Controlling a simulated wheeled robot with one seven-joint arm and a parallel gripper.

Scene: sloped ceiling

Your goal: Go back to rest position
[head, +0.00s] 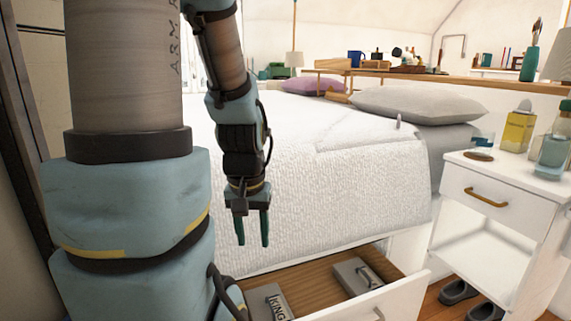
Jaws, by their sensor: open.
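My gripper (252,228) hangs from my blue and grey arm in the head view, left of the middle. Its two dark green fingers point down and stand apart, with nothing between them. It is in front of the white bed cover (300,190) and above the left part of an open drawer (325,285). My larger arm links fill the left side and hide what is behind them.
A white nightstand (510,190) with bottles (518,128) stands on the right. Grey shoes (457,291) lie on the floor below it.

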